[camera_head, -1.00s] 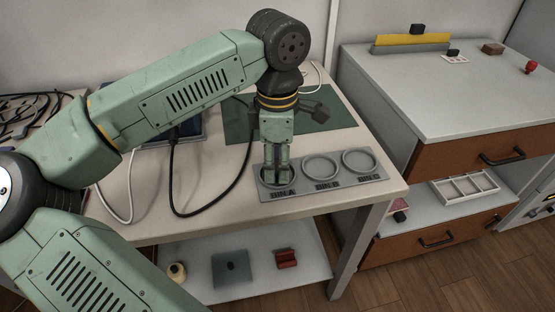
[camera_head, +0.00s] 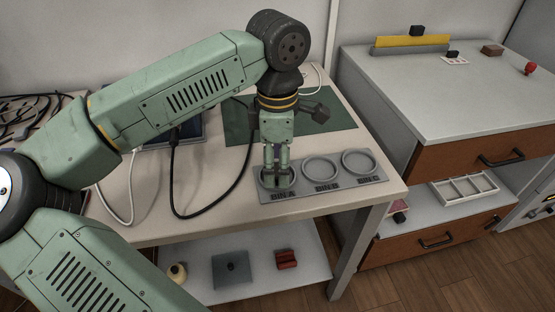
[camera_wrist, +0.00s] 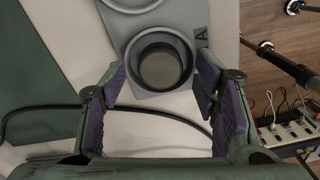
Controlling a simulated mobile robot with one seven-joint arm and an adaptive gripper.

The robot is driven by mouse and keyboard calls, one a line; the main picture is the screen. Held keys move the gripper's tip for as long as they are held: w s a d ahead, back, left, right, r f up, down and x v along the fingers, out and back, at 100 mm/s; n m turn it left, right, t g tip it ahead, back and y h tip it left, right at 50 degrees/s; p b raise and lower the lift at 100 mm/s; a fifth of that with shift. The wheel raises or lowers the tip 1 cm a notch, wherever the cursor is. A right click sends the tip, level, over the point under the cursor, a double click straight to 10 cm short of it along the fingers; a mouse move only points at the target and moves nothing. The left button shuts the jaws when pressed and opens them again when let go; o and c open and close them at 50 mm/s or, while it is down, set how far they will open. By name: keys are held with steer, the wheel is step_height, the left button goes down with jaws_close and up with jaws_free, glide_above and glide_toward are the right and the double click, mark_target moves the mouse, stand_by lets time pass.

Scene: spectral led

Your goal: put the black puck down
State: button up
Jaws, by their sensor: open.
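My gripper (camera_head: 277,184) points down over the left ring of a grey three-ring plate (camera_head: 345,184), the ring marked A. In the wrist view my gripper (camera_wrist: 164,98) is open, with purple-padded fingers spread apart and nothing between the pads. A round dark piece with a duller grey middle, which looks like the black puck (camera_wrist: 164,69), sits inside ring A just beyond the fingertips. It appears flat and apart from both fingers. In the head view my fingers hide most of that ring's inside, and I cannot make out the puck there.
The middle ring (camera_head: 321,167) and right ring (camera_head: 360,162) look empty. A black cable (camera_head: 208,213) loops over the table left of the plate. A dark green mat (camera_head: 335,121) lies behind. A drawer cabinet (camera_head: 440,95) stands to the right.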

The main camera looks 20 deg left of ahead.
mark_target(277, 170)
step_height(277, 170, up, 12)
steer(key=shift+r+b, duration=0.25)
steer(key=shift+b, duration=0.15)
stand_by(0.3)
